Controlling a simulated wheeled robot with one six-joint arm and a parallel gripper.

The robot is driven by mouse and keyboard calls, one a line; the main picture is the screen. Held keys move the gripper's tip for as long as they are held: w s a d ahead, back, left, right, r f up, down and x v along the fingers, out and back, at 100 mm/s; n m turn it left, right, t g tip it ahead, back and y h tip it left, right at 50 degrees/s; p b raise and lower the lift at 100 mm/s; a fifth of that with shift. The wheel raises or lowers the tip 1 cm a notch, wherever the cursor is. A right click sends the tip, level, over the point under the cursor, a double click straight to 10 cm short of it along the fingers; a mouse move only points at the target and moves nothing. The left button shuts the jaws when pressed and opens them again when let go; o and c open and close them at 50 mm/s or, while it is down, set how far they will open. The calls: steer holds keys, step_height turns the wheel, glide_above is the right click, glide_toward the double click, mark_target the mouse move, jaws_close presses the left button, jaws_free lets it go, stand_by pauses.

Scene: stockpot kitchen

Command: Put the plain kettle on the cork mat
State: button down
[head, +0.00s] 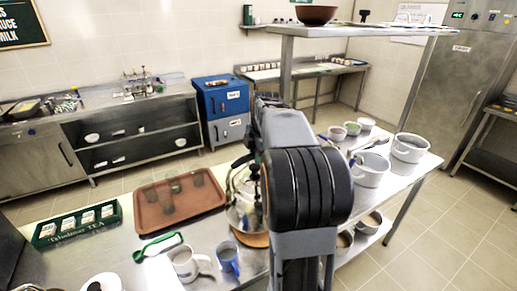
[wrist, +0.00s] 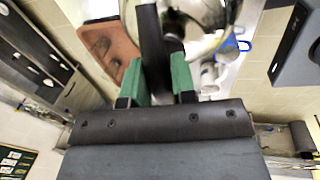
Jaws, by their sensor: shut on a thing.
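The kettle (head: 243,205) is shiny steel and shows in the head view just left of my arm, which hides its right side. The brown cork mat (head: 250,239) shows as a strip of its edge directly below the kettle; I cannot tell whether the two touch. In the wrist view my gripper (wrist: 157,80) has its green fingers shut on the kettle's black handle, with the shiny kettle body (wrist: 205,14) beyond it. My gripper is hidden behind the arm in the head view.
A brown tray (head: 150,208) with several cups lies left of the kettle. A tea box (head: 78,225) is further left. White pots (head: 370,170) stand right of my arm.

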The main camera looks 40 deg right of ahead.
steer(key=shift+f, duration=1.35)
steer(key=c, duration=1.4)
jaws_free()
steer(key=shift+f, duration=0.25)
steer(key=o, duration=0.5)
steer(key=shift+c, duration=0.2)
steer(key=shift+r, duration=0.15)
